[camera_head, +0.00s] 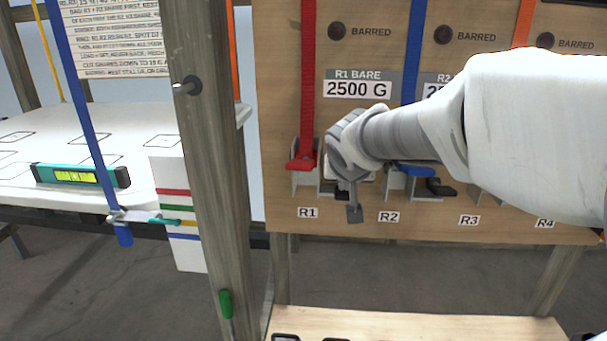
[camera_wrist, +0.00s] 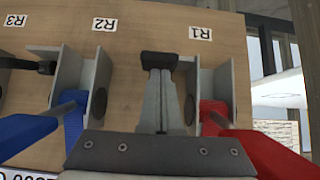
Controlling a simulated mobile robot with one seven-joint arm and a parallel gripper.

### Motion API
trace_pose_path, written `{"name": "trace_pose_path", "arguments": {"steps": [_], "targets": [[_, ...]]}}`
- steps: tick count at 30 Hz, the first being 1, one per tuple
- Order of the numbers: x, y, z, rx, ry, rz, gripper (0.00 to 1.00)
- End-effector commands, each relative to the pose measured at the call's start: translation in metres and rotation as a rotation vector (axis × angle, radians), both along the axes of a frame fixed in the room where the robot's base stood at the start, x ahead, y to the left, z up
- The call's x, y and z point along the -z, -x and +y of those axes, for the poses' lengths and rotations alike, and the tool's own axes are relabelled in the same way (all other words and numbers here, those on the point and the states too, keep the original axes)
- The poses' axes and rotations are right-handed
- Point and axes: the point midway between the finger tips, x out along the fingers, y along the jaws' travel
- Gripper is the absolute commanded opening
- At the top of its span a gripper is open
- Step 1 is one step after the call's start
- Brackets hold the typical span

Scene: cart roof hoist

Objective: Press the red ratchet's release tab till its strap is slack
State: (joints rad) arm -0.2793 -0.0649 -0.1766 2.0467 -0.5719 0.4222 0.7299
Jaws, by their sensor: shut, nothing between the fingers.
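The red ratchet (camera_head: 302,161) is on the board above label R1, with its red strap (camera_head: 308,70) running straight up. In the wrist view its red handle (camera_wrist: 245,145) is at the lower right, beside its grey bracket (camera_wrist: 222,90). A black tab (camera_wrist: 160,60), which looks like the red ratchet's release tab, sticks out beside that bracket. My gripper (camera_wrist: 159,85) is shut and empty, its fingertips in line with the black tab; I cannot tell whether they touch. In the head view my gripper (camera_head: 354,212) is just right of R1, partly covering the tab (camera_head: 342,195).
The blue ratchet (camera_head: 413,169) and its strap at R2 are close to the right of my gripper, with another black tab (camera_head: 440,187). A wooden post (camera_head: 215,150) stands at the left. A plate (camera_head: 357,88) above R1 reads 2500 G.

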Motion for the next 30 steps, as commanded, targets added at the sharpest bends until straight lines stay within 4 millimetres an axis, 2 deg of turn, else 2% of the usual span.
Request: {"name": "trace_pose_path", "arguments": {"steps": [1, 11, 30], "targets": [[0.007, 0.0, 0.0, 0.001, 0.001, -0.01, 0.0], [0.014, 0.004, 0.0, 0.001, 0.012, -0.063, 0.0], [-0.007, 0.004, 0.0, 0.002, 0.011, -0.062, 0.0]]}}
